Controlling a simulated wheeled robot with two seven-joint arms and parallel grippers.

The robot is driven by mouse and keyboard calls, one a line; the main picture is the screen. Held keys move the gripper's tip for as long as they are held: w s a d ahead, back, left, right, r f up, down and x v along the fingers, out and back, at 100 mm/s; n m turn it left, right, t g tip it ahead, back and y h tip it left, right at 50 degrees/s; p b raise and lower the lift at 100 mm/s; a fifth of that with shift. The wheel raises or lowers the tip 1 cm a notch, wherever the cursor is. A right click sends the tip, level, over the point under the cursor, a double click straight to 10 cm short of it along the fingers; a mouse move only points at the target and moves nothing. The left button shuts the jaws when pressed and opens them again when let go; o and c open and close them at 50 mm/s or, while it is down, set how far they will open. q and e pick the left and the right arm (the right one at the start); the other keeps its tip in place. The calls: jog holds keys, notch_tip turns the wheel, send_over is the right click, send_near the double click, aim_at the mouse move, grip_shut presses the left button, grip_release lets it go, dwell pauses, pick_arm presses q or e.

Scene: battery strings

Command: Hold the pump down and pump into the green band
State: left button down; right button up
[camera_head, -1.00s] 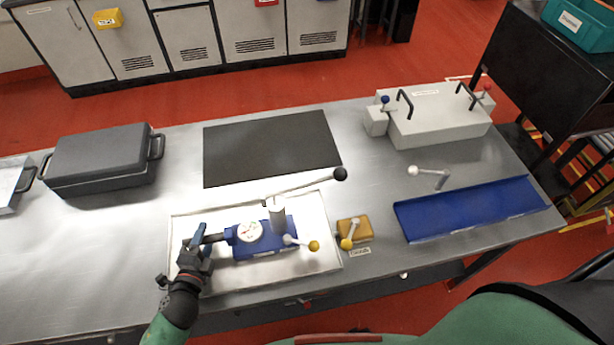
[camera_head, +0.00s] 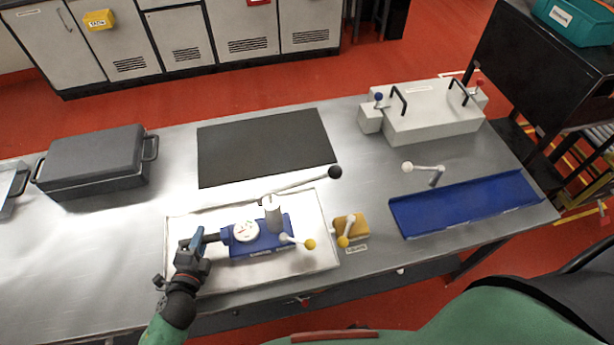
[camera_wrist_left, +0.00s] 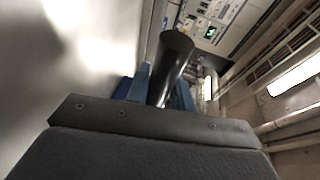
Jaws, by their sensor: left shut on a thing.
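The blue hand pump (camera_head: 262,240) sits on a white tray (camera_head: 315,262) near the table's front edge. It has a round white gauge (camera_head: 246,231), a grey cylinder, and a long lever with a black knob (camera_head: 335,172) reaching up and right. A short lever with a yellow knob (camera_head: 310,244) is at its right. My left gripper (camera_head: 200,241) is shut on the dark bar at the pump's left end. In the left wrist view the dark bar (camera_wrist_left: 172,60) stands between the blue fingers. The gauge's needle and green band are too small to read. My right gripper is not in view.
A yellow block with a lever (camera_head: 352,227) stands right of the tray. Behind lie a black mat (camera_head: 265,147), a grey case (camera_head: 92,165) and a white box with handles (camera_head: 435,112). A blue tray (camera_head: 465,205) and a white-knobbed lever (camera_head: 425,168) are at right.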

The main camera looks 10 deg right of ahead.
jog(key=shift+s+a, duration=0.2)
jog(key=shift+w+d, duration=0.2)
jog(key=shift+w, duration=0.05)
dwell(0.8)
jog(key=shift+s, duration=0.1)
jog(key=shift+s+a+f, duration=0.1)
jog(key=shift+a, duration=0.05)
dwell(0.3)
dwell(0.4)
